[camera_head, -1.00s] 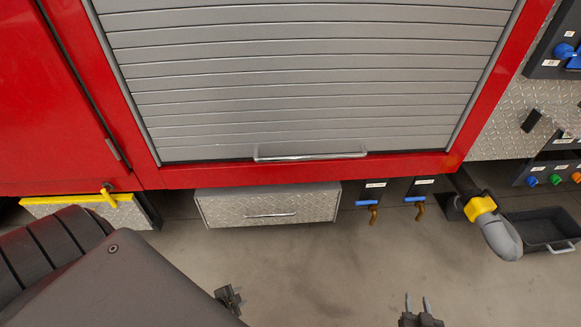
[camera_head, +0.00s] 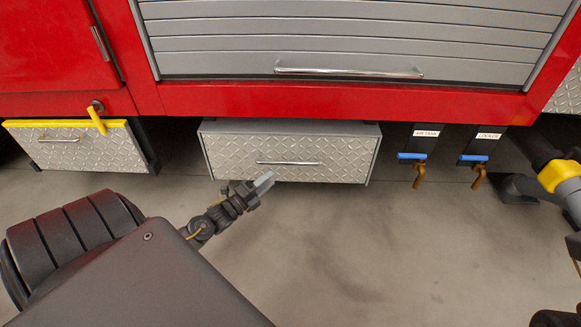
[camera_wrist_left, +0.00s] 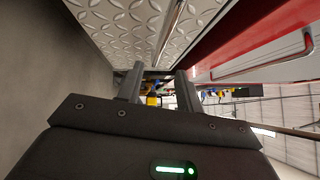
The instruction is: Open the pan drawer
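A closed diamond-plate drawer (camera_head: 225,155) hangs under the red body in the middle of the head view. Its thin horizontal bar handle (camera_head: 289,163) is on the front face. My left gripper (camera_head: 265,183) is just below and left of that handle, pointing up and right. In the left wrist view its two fingers (camera_wrist_left: 158,88) are apart with nothing between them. The patterned drawer front (camera_wrist_left: 120,25) and the handle bar (camera_wrist_left: 170,35) show ahead of the fingers, apart from them. A dark part at the bottom right of the head view may be my right gripper; its fingers are hidden.
A yellow-topped diamond-plate box (camera_head: 75,150) with a handle is at left. Valves with blue levers (camera_head: 412,156) hang right of the drawer. A yellow-collared hose fitting (camera_head: 558,173) is at the right edge. A shutter with a long handle (camera_head: 349,72) is above. The floor below is clear.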

